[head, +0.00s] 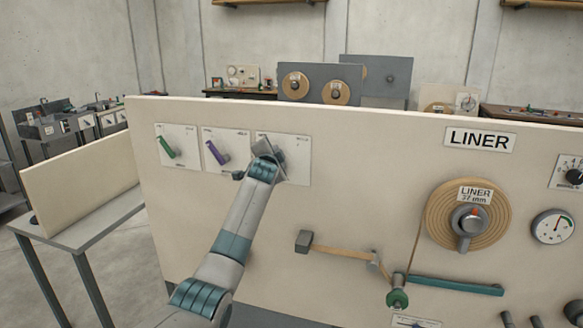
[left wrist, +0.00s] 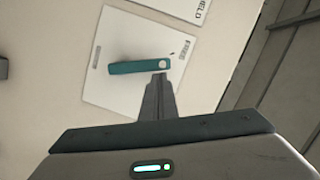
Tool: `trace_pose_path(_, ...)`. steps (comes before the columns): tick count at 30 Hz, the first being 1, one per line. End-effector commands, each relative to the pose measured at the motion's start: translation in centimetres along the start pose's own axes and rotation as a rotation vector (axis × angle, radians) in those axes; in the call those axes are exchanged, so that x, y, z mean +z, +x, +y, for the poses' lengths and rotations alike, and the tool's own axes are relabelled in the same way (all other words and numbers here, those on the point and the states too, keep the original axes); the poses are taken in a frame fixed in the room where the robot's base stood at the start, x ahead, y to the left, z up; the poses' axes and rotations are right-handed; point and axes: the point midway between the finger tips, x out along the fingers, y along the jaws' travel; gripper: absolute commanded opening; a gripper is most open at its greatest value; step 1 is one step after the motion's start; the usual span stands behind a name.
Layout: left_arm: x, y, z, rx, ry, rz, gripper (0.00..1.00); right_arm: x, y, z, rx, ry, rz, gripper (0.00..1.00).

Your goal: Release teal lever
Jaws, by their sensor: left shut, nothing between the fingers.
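The teal lever (left wrist: 136,67) shows in the left wrist view, on a white plate (left wrist: 120,38) fixed to the cream panel. It lies across the picture, with a pale round spot at its right end. My left gripper (left wrist: 159,78) is shut and empty, its fingertips just below that right end; I cannot tell whether they touch it. In the head view my left gripper (head: 266,150) is in front of the third white plate (head: 298,158) and hides the lever there. My right gripper is in neither view.
A green lever (head: 167,148) and a purple lever (head: 216,153) are on plates to the left. To the right the panel carries a LINER reel (head: 440,215), a gauge (head: 553,226), a wooden arm (head: 340,251) and a teal bar (head: 455,286).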

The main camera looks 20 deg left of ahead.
Motion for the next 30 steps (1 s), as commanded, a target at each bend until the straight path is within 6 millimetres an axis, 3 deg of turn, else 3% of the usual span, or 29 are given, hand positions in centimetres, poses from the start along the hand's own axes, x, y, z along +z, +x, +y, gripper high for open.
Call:
trace_pose_path(11,1.0,0.5,-0.4,0.04,-0.157,0.0,0.0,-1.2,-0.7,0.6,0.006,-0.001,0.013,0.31)
trace_pose_path(30,1.1,0.5,-0.5,0.043,-0.17,-0.001,0.0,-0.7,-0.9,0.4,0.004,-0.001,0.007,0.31)
